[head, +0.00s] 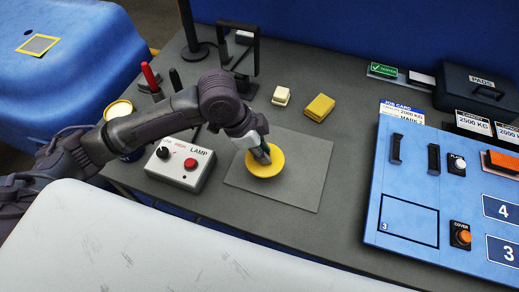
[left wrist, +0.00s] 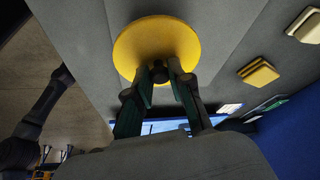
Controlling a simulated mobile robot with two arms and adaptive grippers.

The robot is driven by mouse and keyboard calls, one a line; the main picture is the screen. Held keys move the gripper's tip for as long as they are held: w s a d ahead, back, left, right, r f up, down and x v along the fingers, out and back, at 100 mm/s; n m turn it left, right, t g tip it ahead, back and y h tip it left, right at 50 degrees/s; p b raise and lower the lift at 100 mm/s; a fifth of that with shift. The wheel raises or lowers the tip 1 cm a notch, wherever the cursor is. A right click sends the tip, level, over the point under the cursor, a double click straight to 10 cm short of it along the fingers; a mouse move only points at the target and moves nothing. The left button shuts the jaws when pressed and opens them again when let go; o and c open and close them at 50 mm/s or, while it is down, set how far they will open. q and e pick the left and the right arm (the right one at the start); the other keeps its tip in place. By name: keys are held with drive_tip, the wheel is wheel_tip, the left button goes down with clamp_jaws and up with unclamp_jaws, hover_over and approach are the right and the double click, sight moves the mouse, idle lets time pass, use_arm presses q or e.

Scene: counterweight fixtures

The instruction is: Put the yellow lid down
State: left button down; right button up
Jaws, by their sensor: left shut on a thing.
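The yellow lid (head: 267,166) is a round disc over the grey mat (head: 305,185) in the head view. My left gripper (head: 259,154) points down at it from above. In the left wrist view the lid (left wrist: 150,38) shows ahead of the fingers, and my left gripper (left wrist: 160,76) is shut on its small dark knob (left wrist: 158,72). I cannot tell whether the lid touches the mat or hangs just above it. My right gripper is not in view.
A lamp control box (head: 181,168) stands left of the mat. A yellow-rimmed can (head: 118,109) is partly behind my arm. A cream block (head: 281,96) and a yellow block (head: 320,107) lie behind the mat. A blue panel (head: 408,215) is at right. The mat's right part is clear.

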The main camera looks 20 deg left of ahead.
use_arm(q)
drive_tip(key=w+a+f, duration=0.2)
drive_tip(key=w, duration=0.1)
drive_tip(key=shift+w+a+f+p, duration=0.1)
drive_tip(key=shift+w+f+p, duration=0.1)
drive_tip(key=shift+p, duration=0.1)
drive_tip(key=shift+w+a+f, duration=0.1)
drive_tip(key=shift+f, duration=0.05)
wheel_tip(320, 180, down, 3)
drive_tip(key=shift+f+p, duration=0.15)
drive_tip(key=shift+p, duration=0.35)
drive_tip(key=shift+f, duration=0.4)
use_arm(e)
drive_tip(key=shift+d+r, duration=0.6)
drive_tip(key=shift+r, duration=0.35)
use_arm(q)
drive_tip(key=shift+f, duration=0.1)
drive_tip(key=c, duration=1)
unclamp_jaws()
drive_tip(key=shift+c, duration=0.2)
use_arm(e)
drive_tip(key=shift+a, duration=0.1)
